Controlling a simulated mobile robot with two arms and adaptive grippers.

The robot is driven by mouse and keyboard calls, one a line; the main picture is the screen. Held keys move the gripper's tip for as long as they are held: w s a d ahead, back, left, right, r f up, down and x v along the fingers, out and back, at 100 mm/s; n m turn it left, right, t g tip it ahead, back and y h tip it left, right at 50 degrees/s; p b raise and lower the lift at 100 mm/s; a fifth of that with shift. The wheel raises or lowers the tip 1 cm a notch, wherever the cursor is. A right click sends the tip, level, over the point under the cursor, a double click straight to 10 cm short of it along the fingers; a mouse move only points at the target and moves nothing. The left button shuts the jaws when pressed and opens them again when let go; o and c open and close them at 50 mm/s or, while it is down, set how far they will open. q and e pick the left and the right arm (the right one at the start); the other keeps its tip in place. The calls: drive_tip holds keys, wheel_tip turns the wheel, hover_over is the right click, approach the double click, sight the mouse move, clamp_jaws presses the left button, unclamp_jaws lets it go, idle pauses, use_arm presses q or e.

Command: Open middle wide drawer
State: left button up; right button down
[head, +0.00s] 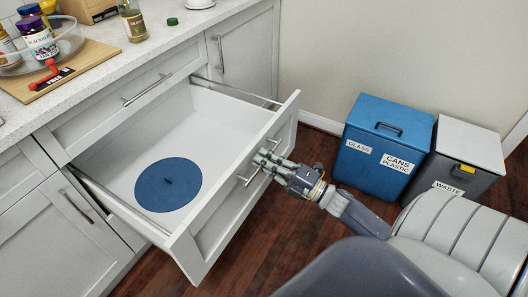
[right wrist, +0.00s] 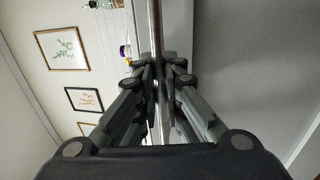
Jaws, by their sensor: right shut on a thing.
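The middle wide drawer (head: 212,243) is white and pulled far out from the counter cabinet. In the right wrist view, both fingers of my right gripper (right wrist: 160,75) close around a narrow vertical strip. My left gripper is not in view.
Above is a shut drawer with a bar handle (head: 148,89). The worktop (head: 120,62) carries a glass bowl, jars and a cutting board (head: 75,69). A blue bin (head: 375,150) and a grey waste bin (head: 455,165) stand right of the drawer, with wooden floor between.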

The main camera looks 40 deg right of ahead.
drive_tip(key=shift+s, duration=0.2)
drive_tip(key=c, duration=1.7)
unclamp_jaws()
drive_tip(key=v, duration=1.2)
drive_tip(key=shift+w, duration=0.1)
